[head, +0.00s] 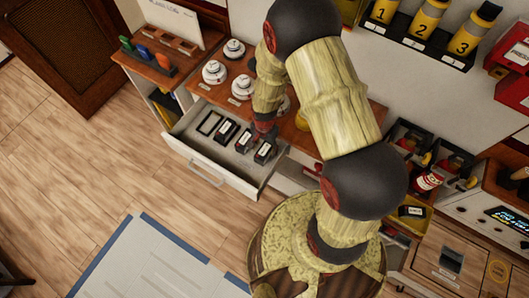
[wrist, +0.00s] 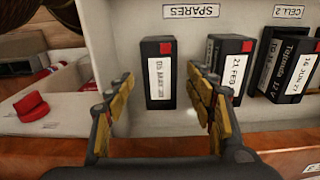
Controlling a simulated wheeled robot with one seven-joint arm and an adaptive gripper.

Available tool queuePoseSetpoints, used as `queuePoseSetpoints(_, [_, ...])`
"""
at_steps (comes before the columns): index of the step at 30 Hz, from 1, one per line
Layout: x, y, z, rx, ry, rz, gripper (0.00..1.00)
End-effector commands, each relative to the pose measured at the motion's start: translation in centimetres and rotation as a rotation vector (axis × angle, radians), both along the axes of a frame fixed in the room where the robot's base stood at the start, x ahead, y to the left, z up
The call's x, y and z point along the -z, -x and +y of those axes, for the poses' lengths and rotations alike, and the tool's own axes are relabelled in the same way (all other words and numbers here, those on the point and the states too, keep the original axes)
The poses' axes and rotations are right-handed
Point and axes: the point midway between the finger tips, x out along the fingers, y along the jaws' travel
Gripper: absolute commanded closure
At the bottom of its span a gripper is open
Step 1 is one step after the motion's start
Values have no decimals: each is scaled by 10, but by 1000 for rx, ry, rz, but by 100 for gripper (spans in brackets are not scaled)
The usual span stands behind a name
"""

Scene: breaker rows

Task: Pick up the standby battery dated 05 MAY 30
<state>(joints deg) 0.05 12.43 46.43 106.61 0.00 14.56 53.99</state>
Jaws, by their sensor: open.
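The standby battery whose label seems to read 05 MAY 30 (wrist: 159,75) is a black block with a red corner and a white label, the leftmost battery in the wrist view. It stands apart from the others below the upside-down SPARES marking. In the head view it appears to be the rightmost battery (head: 265,151) in the open drawer (head: 222,172). My gripper (wrist: 160,72) is open and empty, its fingers spread to either side of this battery in the picture. I cannot tell how far they reach down beside it. In the head view my gripper (head: 263,130) hangs over the drawer.
A battery marked 21 FEB (wrist: 228,72) stands close to the right finger. Another marked 16 JUN 27 (wrist: 287,68) is farther right, near the CELL 2 marking (wrist: 291,12). An empty frame (head: 208,122) lies at the drawer's left end. White round items (head: 214,72) stand on the counter behind.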

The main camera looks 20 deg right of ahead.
Motion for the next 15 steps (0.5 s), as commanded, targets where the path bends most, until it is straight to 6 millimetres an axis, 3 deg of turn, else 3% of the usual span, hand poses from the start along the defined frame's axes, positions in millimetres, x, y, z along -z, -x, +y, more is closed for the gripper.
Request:
queuePoseSetpoints(4, [18, 0, 0, 0, 0, 1, 45])
queuePoseSetpoints(11, [18, 0, 0, -1, 0, 0, 46])
queuePoseSetpoints(15, [18, 0, 0, -1, 0, 0, 54])
